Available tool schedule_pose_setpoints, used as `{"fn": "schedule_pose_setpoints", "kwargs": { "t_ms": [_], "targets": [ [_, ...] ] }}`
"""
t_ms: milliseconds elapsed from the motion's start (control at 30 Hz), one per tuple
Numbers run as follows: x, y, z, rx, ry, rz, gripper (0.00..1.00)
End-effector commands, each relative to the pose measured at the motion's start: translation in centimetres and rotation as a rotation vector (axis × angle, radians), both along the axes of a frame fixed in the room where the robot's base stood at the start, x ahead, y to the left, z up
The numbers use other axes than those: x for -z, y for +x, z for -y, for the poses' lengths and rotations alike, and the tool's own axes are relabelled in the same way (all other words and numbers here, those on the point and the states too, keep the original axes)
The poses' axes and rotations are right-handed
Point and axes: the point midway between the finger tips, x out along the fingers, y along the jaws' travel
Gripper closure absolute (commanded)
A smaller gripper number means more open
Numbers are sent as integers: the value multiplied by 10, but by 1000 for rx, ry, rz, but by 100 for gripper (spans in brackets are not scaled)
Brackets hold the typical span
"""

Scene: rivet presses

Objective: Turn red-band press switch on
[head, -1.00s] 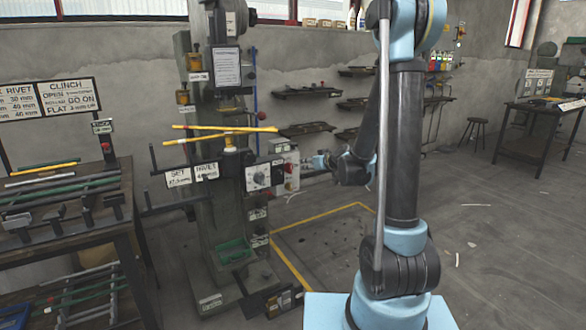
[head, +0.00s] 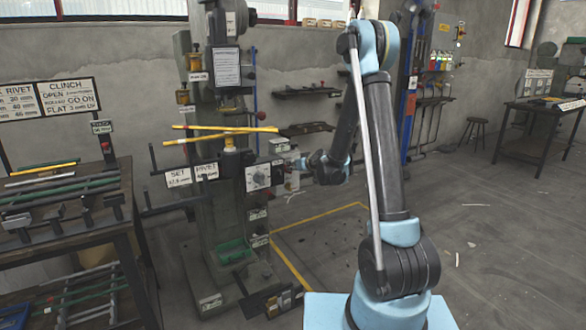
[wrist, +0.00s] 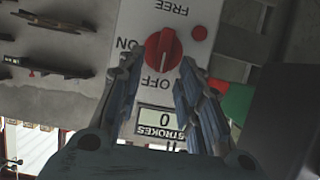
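In the wrist view a red rotary switch knob (wrist: 161,50) sits on a white panel (wrist: 143,18) lettered FREE, ON and OFF. A pale mark shows on the knob's upper end; I cannot tell surely which label it selects. A STROKES counter (wrist: 160,120) on the panel reads 0. My gripper (wrist: 159,66) is open, its fingertips on either side of the knob's lower part; contact cannot be told. In the head view my gripper (head: 300,165) is beside the control box of the press (head: 226,75), partly covering it. No red band is clear on the press.
A bench with rods (head: 65,235) stands left. Wall shelves (head: 305,92) are behind. Floor at right is mostly clear.

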Motion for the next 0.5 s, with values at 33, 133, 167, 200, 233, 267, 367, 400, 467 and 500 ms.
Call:
{"fn": "schedule_pose_setpoints", "kwargs": {
  "t_ms": [33, 133, 167, 200, 233, 267, 367, 400, 467, 500],
  "targets": [
    [2, 4, -3, -1, 0, 0, 67],
    [5, 10, -7, -1, 1, -1, 67],
    [6, 11, -8, -1, 1, -1, 67],
    [6, 12, -9, -1, 1, -1, 67],
    [7, 13, -9, -1, 1, -1, 67],
    [7, 13, -10, -1, 1, -1, 67],
    [7, 14, -10, -1, 1, -1, 67],
    [7, 14, -10, -1, 1, -1, 67],
    [7, 14, -10, -1, 1, -1, 67],
    [7, 14, -10, -1, 1, -1, 67]
  ]
}}
